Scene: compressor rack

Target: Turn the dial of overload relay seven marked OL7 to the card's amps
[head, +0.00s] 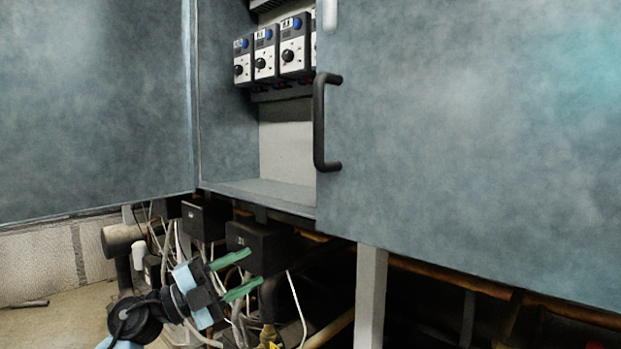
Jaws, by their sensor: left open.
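Several overload relays sit in a row on a rail inside the open cabinet. The left relay (242,62), the middle relay (265,54) and the right relay (295,46) each have a white face, a black dial and a blue button. A further one is mostly hidden behind the grey door. Their labels are too small to read, so I cannot tell which is OL7. No card can be made out. My left gripper (240,274), with green fingertips, is open and empty, low below the cabinet and well apart from the relays. My right gripper is not in view.
A grey door (470,140) with a black handle (321,122) covers the cabinet's right side. Another grey panel (90,100) stands at left. Below the cabinet are black boxes (258,248), loose cables, pipes and a grey post (370,295). The cabinet space below the relays is clear.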

